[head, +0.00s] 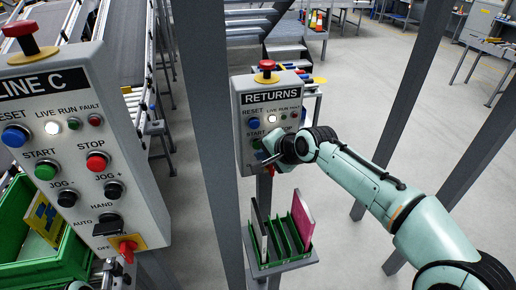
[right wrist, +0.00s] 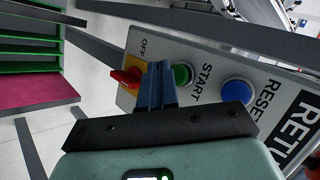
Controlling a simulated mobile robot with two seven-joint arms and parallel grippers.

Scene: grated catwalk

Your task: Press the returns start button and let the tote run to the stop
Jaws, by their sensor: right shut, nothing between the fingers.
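The grey RETURNS panel (head: 240,102) stands in the middle of the head view, with a red mushroom button on top. Its green START button (head: 256,144) is partly covered by my right gripper (head: 266,162). In the right wrist view the START button (right wrist: 183,75) shows right beside my right gripper's fingertips (right wrist: 157,68). The fingers are shut and empty, between START and the red selector (right wrist: 126,77). I cannot tell whether they touch the panel. A green tote (head: 75,262) holding a yellow and blue item is at the lower left.
The LINE C panel (head: 75,95) stands close on the left, with its own START and STOP buttons. Grey posts (head: 208,140) flank the RETURNS panel. A rack (head: 283,264) with upright boards is below it. Conveyors (head: 125,45) run behind on the left.

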